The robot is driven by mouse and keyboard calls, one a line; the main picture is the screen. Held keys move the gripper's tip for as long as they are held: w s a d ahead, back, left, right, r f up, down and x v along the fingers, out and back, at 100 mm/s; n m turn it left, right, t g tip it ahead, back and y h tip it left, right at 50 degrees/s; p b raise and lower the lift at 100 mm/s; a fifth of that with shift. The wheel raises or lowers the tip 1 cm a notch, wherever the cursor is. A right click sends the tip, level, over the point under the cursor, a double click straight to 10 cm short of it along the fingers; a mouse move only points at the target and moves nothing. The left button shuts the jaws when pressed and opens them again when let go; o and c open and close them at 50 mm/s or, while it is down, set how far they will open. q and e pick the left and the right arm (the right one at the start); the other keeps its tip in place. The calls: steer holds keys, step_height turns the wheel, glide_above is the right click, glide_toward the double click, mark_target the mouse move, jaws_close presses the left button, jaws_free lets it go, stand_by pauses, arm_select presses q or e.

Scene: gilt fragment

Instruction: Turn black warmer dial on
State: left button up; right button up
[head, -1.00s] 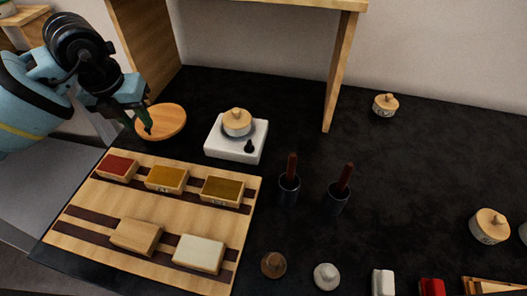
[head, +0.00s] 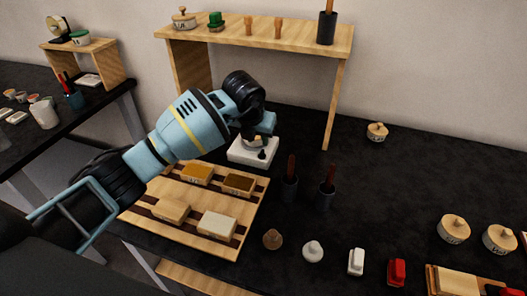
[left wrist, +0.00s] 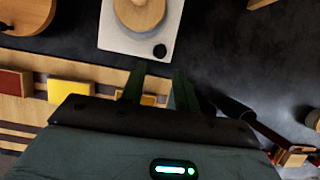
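The white square warmer (head: 240,152) stands on the black table behind the wooden rack, with a round pot with a wooden top on it. Its black dial (head: 262,155) is at the front right corner. In the left wrist view the warmer (left wrist: 118,38) is at the top, with the dial (left wrist: 159,51) at its lower right. My left gripper (head: 262,133) is over the warmer and partly hides the pot. In the left wrist view the gripper (left wrist: 160,70) is open, its fingers apart and empty, with the dial just beyond the gap. Contact is not visible. My right gripper is out of view.
A wooden rack (head: 187,215) with coloured blocks lies in front of the warmer. A wooden shelf (head: 285,38) rises behind.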

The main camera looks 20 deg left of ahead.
mark_target(262, 152)
arm_select(q)
steer(key=b+x, duration=0.1)
steer(key=x, duration=0.6)
steer(key=shift+f, duration=0.3)
jaws_close()
